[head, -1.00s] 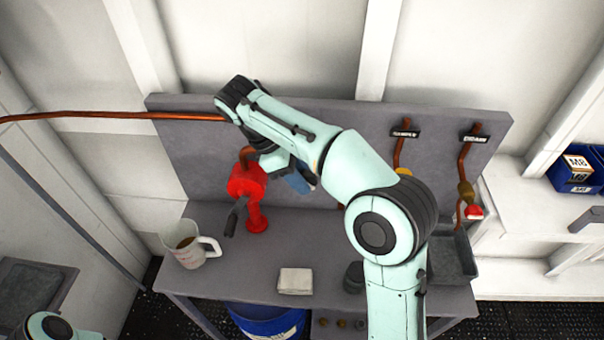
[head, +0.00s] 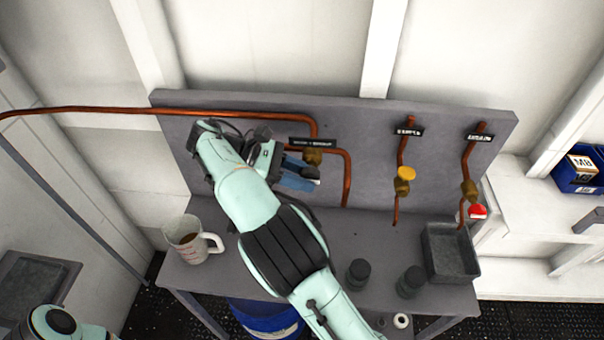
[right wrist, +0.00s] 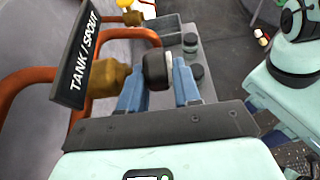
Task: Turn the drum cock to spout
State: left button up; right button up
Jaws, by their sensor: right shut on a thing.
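A brass cock (head: 313,157) sits on the copper pipe at the back panel, under a dark label plate (head: 312,142). In the right wrist view the plate (right wrist: 85,60) reads "TANK / SPOUT", and the brass body (right wrist: 112,78) joins a dark round knob (right wrist: 156,70). My right gripper (right wrist: 160,78) has its blue fingers on either side of the knob, shut on it. In the head view the right gripper (head: 300,176) reaches the cock from the left, and the knob is hidden. My left gripper is out of view.
A mug (head: 187,240) stands at the bench's left. A brass cock with a yellow cap (head: 404,178) and another brass cock (head: 469,190) are to the right. A grey tray (head: 450,255) and two dark jars (head: 358,274) stand on the bench. A blue drum (head: 262,318) is below.

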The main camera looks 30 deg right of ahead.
jog(key=shift+g+h, duration=0.3)
jog(key=o, duration=1)
jog(key=shift+c, duration=0.2)
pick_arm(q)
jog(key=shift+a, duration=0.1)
